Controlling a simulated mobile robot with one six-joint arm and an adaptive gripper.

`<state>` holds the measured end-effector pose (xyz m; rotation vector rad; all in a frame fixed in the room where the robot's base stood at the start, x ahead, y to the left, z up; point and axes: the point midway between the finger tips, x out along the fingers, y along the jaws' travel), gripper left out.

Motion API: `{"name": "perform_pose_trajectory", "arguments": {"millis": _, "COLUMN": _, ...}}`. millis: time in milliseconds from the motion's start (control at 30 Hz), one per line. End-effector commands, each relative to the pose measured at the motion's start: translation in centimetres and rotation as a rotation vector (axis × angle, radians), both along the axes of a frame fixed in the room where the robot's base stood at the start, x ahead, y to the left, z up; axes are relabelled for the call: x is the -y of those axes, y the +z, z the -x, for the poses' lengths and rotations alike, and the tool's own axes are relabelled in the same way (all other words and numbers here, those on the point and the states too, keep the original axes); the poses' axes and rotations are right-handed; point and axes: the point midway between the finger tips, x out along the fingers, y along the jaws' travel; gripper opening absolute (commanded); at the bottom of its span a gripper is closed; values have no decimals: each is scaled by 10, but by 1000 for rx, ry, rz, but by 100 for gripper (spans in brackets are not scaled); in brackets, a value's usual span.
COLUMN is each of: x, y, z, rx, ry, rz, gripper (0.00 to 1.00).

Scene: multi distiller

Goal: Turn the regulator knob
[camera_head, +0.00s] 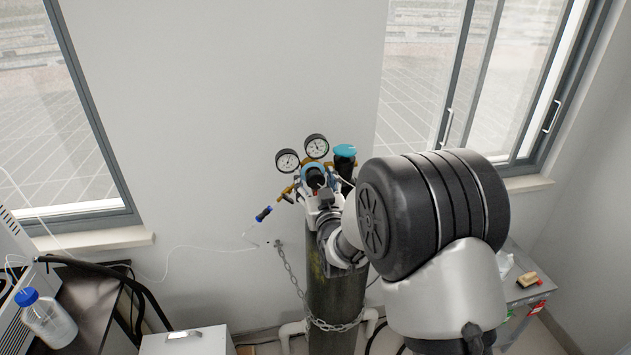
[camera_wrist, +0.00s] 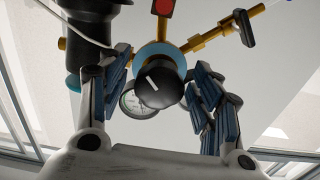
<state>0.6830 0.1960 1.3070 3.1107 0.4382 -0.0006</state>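The black regulator knob (camera_wrist: 160,88) with a white mark faces my wrist camera, with a blue ring (camera_wrist: 158,53) behind it. It sits on a brass regulator (camera_wrist: 194,43) on top of a gas cylinder (camera_head: 335,300). My gripper (camera_wrist: 162,77) is open, with one finger on each side of the knob. Gaps show between the fingers and the knob; contact is not visible. In the head view my gripper (camera_head: 322,203) is at the regulator, just below the blue-ringed part (camera_head: 314,176), and my arm hides some of the cylinder.
Two round gauges (camera_head: 288,161) (camera_head: 317,146) stand above the regulator. A teal-topped black part (camera_head: 345,151) is to their right. A chain (camera_head: 295,282) circles the cylinder. A blue-capped bottle (camera_head: 48,322) stands lower left.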

Motion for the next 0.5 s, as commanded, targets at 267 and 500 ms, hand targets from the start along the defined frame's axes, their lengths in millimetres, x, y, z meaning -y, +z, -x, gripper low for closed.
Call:
{"name": "perform_pose_trajectory", "arguments": {"millis": 267, "x": 0, "y": 0, "z": 0, "rx": 1, "ry": 0, "rz": 0, "gripper": 40}}
{"name": "perform_pose_trajectory", "arguments": {"millis": 500, "x": 0, "y": 0, "z": 0, "rx": 0, "ry": 0, "rz": 0, "gripper": 24}}
